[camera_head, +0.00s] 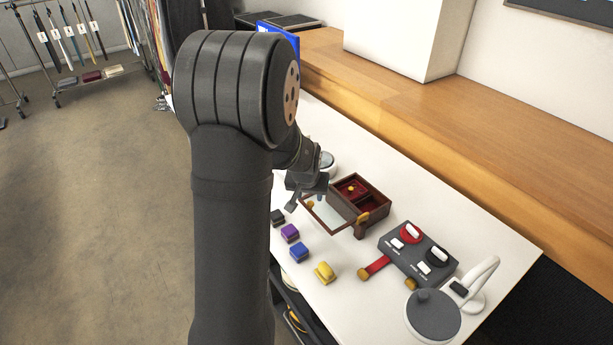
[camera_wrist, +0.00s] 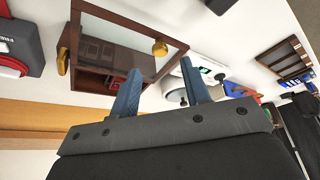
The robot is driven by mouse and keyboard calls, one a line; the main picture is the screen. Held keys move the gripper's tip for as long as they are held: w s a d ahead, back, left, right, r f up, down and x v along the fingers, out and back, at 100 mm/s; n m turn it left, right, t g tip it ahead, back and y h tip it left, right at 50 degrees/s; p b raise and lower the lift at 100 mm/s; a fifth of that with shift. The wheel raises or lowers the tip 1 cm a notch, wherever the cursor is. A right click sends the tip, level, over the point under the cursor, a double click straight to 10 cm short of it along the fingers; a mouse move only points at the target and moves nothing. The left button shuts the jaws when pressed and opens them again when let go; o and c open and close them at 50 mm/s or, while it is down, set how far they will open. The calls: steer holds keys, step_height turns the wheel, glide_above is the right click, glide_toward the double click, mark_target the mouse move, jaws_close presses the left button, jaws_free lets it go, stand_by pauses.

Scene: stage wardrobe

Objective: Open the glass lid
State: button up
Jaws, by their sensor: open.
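The wooden box (camera_head: 374,214) stands on the white table, its dark red compartments exposed. Its glass lid, with a dark wooden frame (camera_head: 327,227), reaches out from the box's left side, swung away from the opening; its exact angle is unclear. A round gold knob (camera_head: 309,204) sits on the lid's outer edge. In the wrist view, the lid frame (camera_wrist: 125,17) and knob (camera_wrist: 159,47) lie just beyond the fingertips. My gripper (camera_head: 306,190) is over the lid's outer end. In the wrist view it (camera_wrist: 160,80) is open, with nothing between its fingers.
Several small blocks, including a purple one (camera_head: 290,233) and a yellow one (camera_head: 324,272), lie left of and in front of the box. A grey switch panel (camera_head: 418,254) and a lamp (camera_head: 433,315) stand to the right. A wooden ledge (camera_head: 420,125) runs behind the table.

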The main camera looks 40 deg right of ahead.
mark_target(313, 203)
steer(key=v, duration=1.2)
steer(key=shift+r, duration=0.15)
steer(key=x, duration=1.7)
steer(key=v, duration=1.7)
steer(key=x, duration=1.7)
steer(key=shift+d+f, duration=0.25)
steer(key=shift+d, duration=0.2)
steer(key=d, duration=0.7)
steer(key=d+r, duration=0.1)
steer(key=d, duration=0.2)
steer(key=shift+s+d, duration=0.15)
steer(key=shift+d, duration=0.25)
steer(key=v, duration=1.3)
steer(key=shift+a+r, duration=0.15)
